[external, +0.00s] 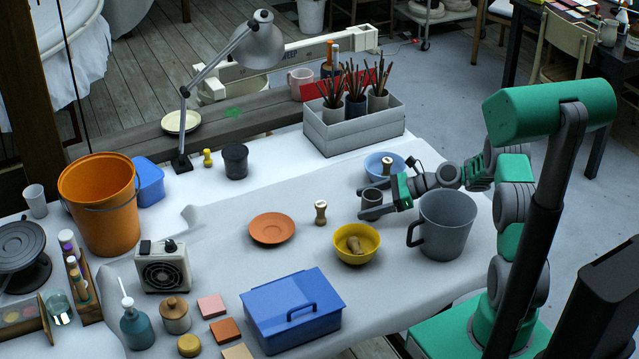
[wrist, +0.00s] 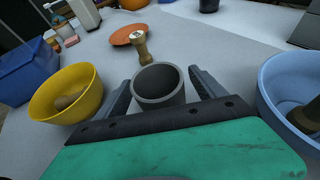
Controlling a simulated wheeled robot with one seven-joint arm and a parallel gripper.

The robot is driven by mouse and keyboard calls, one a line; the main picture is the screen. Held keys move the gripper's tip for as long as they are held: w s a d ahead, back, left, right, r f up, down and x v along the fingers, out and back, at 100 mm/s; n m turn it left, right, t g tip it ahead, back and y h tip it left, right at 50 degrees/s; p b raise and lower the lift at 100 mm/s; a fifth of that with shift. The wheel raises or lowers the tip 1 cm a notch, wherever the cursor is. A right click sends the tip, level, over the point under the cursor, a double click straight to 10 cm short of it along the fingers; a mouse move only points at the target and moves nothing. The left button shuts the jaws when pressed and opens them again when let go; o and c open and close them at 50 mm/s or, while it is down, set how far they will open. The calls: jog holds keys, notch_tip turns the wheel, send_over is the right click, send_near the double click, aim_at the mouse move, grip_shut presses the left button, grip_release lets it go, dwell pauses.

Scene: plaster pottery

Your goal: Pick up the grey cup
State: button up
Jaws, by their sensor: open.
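The small grey cup (external: 372,198) stands upright on the pale table covering in the external view, partly hidden by my gripper. In the wrist view the grey cup (wrist: 158,94) shows its round open rim, between the two fingers. My gripper (wrist: 158,80) is open, with one finger on each side of the cup; a gap shows at the right finger, and I cannot tell whether the left one touches. In the external view my gripper (external: 368,197) is low, close to the table.
A yellow bowl (external: 357,257) holding a wooden piece and a large grey mug (external: 446,226) stand close by. A blue bowl (external: 374,173) is just behind. A blue box (external: 292,310) is in front.

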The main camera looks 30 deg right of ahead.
jog(key=shift+x, duration=0.95)
jog(key=shift+d, duration=0.1)
jog(key=c, duration=1.6)
